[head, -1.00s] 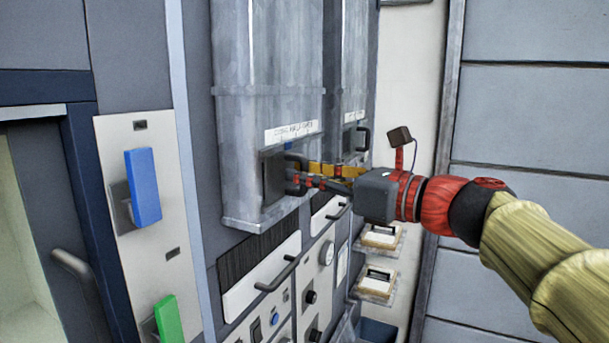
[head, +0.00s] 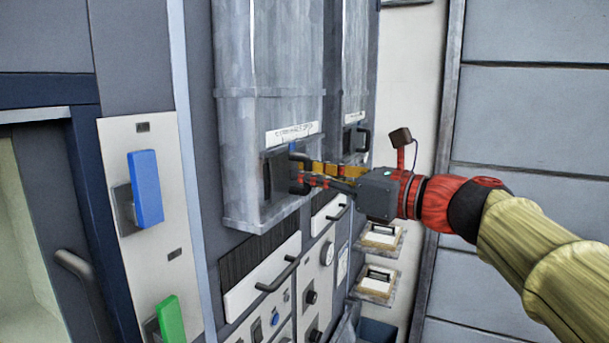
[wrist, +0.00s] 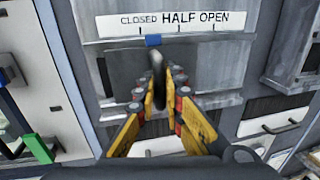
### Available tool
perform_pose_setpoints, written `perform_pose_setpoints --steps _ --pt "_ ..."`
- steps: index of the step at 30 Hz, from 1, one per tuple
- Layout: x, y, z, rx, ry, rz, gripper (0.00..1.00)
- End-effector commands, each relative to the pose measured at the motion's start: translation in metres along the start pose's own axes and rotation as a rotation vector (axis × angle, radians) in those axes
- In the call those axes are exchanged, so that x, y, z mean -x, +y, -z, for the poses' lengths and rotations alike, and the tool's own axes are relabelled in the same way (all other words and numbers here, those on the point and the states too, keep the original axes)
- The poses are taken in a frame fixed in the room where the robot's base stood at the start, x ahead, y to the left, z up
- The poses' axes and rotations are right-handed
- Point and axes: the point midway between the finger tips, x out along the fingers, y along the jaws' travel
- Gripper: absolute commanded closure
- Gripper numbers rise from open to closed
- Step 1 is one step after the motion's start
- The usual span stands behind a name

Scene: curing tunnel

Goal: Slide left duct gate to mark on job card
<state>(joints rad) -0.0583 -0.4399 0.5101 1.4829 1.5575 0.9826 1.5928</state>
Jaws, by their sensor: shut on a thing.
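The left duct (head: 265,70) is a grey metal box with a gate plate (head: 277,172) at its lower end. My gripper (head: 303,177) is shut on the gate's dark upright handle (wrist: 158,68), its fingers on either side of it in the wrist view (wrist: 159,92). Above the handle a white scale (wrist: 165,22) reads CLOSED, HALF, OPEN, with a tick under each word. I cannot make out a job card with a readable mark.
The right duct (head: 352,80) with its own handle (head: 364,139) is close behind my gripper. A blue paddle (head: 146,188) and a green one (head: 169,318) are on the left panel. Drawer handles and knobs are below the ducts.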

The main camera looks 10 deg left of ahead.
Motion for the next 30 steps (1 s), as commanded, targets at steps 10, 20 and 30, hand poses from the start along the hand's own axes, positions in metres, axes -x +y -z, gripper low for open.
perform_pose_setpoints --steps 10,20,30 --pt "-0.013 -0.067 -0.004 -0.001 -0.001 0.005 1.00" --pt "-0.016 -0.086 -0.002 0.001 -0.003 0.004 1.00" --pt "-0.016 -0.086 -0.002 0.001 -0.003 0.005 0.84"
